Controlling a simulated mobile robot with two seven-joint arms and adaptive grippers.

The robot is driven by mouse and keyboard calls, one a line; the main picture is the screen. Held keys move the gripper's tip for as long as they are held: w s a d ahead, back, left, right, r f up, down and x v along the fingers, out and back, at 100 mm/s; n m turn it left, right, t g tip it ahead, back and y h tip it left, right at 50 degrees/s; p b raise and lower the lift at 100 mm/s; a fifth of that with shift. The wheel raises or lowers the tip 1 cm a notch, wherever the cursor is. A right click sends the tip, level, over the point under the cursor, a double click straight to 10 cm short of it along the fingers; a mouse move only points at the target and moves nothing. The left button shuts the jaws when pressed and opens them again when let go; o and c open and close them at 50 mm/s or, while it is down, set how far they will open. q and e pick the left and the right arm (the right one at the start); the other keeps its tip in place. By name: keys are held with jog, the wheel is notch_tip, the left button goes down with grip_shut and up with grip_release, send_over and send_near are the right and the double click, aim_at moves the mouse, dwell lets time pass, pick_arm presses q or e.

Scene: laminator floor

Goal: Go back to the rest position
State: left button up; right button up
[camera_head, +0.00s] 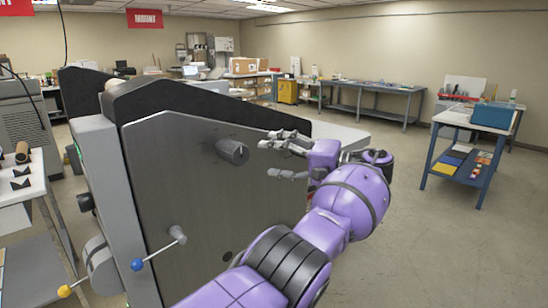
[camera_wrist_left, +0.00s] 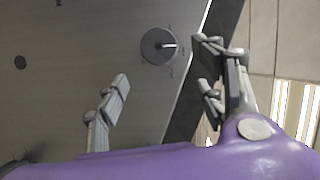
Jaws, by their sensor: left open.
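My left gripper (camera_head: 270,157) is open in the head view, with its grey fingers pointing left toward a round dark knob (camera_head: 232,151) on the machine's flat side panel (camera_head: 190,220). No object shows between the fingers. In the left wrist view the open fingers (camera_wrist_left: 162,75) stand apart on either side of the picture's middle, and the knob (camera_wrist_left: 158,45) shows beyond them with a light pointer line. The knob looks free of the fingers, though the exact gap is hard to judge. My right gripper is in neither view.
The laminator has a blue-tipped lever (camera_head: 138,264) and a yellow-tipped lever (camera_head: 65,291) low on its left side. A white table (camera_head: 30,190) stands at the left. A blue-framed table (camera_head: 460,122) with a blue bin (camera_head: 492,115) stands at the right. Open floor (camera_head: 430,240) lies between.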

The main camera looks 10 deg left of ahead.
pick_arm(q)
jog(key=w+d+f+m+t+h, duration=0.45)
jog(key=w+d+t+h, duration=0.3)
jog(key=w+h, duration=0.2)
jog(key=s+a+f+t+h+p, duration=0.1)
jog(key=s+f+h, duration=0.25)
jog(key=f, duration=0.75)
jog(key=s+f+h, duration=0.3)
jog(key=f+h, duration=0.1)
jog(key=f, duration=0.7)
jog(key=s+a+f+n+g, duration=0.1)
jog(key=s+a+f, duration=0.4)
jog(key=s, duration=1.3)
jog(key=s+a+f+n+g+p, duration=0.1)
jog(key=s+a+f, duration=0.4)
jog(key=s+f, duration=0.6)
jog(key=s+a+f+n+g+p, duration=0.1)
jog(key=s+a+f, duration=0.5)
jog(key=s, duration=2)
notch_tip(320, 180, down, 3)
jog(key=n+g, duration=0.1)
jog(key=n, duration=0.1)
jog(key=shift+s+n+g, duration=0.25)
jog(key=shift+n+g, duration=0.1)
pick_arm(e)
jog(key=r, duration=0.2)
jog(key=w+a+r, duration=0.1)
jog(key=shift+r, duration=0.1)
